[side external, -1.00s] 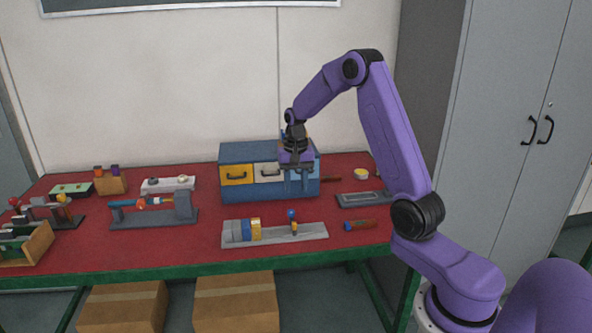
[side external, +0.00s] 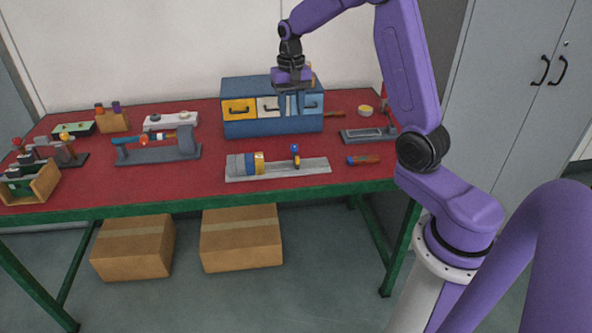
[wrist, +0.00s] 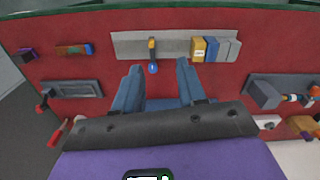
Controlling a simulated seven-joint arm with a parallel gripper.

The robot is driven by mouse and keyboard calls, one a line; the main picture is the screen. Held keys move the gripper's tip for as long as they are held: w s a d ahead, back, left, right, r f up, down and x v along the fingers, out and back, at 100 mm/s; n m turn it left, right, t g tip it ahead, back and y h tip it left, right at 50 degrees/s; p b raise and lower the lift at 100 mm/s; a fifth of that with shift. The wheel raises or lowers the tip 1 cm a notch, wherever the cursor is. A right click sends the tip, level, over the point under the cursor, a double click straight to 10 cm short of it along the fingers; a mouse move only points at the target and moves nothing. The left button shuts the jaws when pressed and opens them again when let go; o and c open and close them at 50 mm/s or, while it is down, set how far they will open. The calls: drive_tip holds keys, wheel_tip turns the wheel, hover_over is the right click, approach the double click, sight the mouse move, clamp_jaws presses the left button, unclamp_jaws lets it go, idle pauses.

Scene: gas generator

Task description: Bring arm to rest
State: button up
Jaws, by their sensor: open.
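My gripper (side external: 292,112) hangs pointing down above the red table, in front of the blue drawer cabinet (side external: 235,129) in the side view. In the wrist view its two blue fingers (wrist: 159,68) are spread apart with nothing between them. Beyond the fingertips lies a grey rail base (wrist: 130,44) with blue, yellow and grey blocks at one end and a small blue-tipped upright piece. This rail base (side external: 315,168) also shows in the side view, nearer the table's front edge. My gripper is clear of it. The fingers partly hide the cabinet's front.
A grey fixture (side external: 160,156), a wooden rack (side external: 46,183) and a wooden block (side external: 113,122) stand at the left. Cardboard boxes (side external: 240,252) sit under the table. Bare red tabletop (side external: 215,182) separates the items.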

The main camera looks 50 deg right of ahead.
drive_tip(key=s+a+r+n, duration=0.3)
drive_tip(key=s+a+n, duration=0.85)
drive_tip(key=a, duration=0.55)
drive_tip(key=s+a+f+n, duration=0.1)
drive_tip(key=s+n, duration=0.7)
drive_tip(key=s, duration=1.3)
drive_tip(key=shift+a+f, duration=0.25)
drive_tip(key=shift+f, duration=0.05)
